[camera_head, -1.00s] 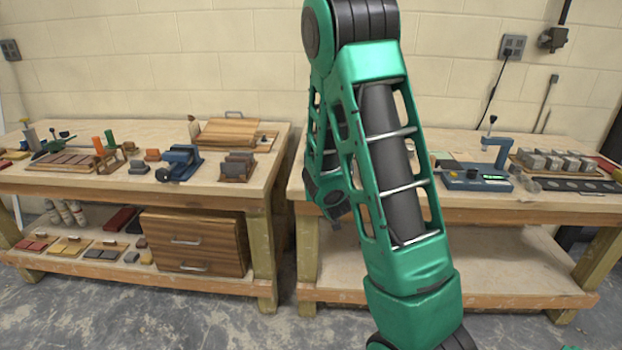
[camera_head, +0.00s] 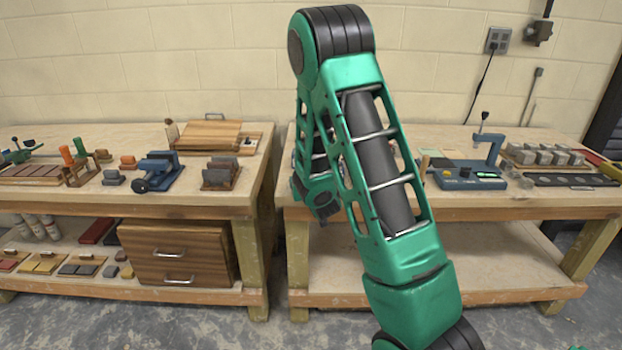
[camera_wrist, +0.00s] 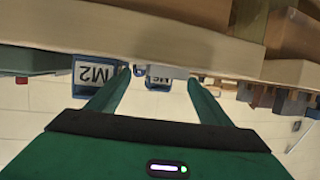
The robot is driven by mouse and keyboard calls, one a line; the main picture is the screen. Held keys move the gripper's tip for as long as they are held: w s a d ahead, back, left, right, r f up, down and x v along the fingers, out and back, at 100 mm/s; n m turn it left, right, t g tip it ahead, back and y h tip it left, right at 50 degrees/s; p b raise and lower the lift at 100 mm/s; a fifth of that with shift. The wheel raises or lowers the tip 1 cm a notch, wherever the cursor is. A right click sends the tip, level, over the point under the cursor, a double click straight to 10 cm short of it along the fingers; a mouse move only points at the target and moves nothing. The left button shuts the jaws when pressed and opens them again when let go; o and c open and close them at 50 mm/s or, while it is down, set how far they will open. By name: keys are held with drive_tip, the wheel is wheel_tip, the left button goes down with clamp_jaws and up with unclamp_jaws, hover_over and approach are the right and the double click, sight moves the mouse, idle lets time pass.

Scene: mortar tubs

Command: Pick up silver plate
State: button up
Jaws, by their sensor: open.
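I cannot pick out a plate that is clearly the silver plate in either view. Several silver-grey blocks (camera_head: 545,155) sit in a wooden holder on the right bench, and a dark strip with round marks (camera_head: 570,180) lies in front of them. My gripper (camera_wrist: 159,75) shows in the wrist view as two green fingers spread apart, with nothing held between them. Beyond the fingers are blue-framed tags, one reading M2 (camera_wrist: 95,75). In the head view my green arm stands before the right bench and hides part of its top; the fingers cannot be made out there.
The right bench (camera_head: 420,213) carries a blue press-like device (camera_head: 472,172). The left bench (camera_head: 215,205) holds a blue vise (camera_head: 158,172), a wooden board (camera_head: 205,135) and small blocks. A wooden drawer box (camera_head: 178,253) sits on its lower shelf. Grey floor lies in front.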

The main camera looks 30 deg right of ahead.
drive_tip(key=shift+w+a+f, duration=0.15)
drive_tip(key=shift+w+f, duration=0.05)
drive_tip(key=shift+w, duration=0.35)
drive_tip(key=shift+w+a+f, duration=0.15)
drive_tip(key=shift+w, duration=0.4)
drive_tip(key=shift+a, duration=0.2)
drive_tip(key=shift+d, duration=0.2)
drive_tip(key=shift+c, duration=1)
drive_tip(key=shift+d, duration=0.2)
drive_tip(key=c, duration=1.1)
drive_tip(key=shift+r, duration=0.2)
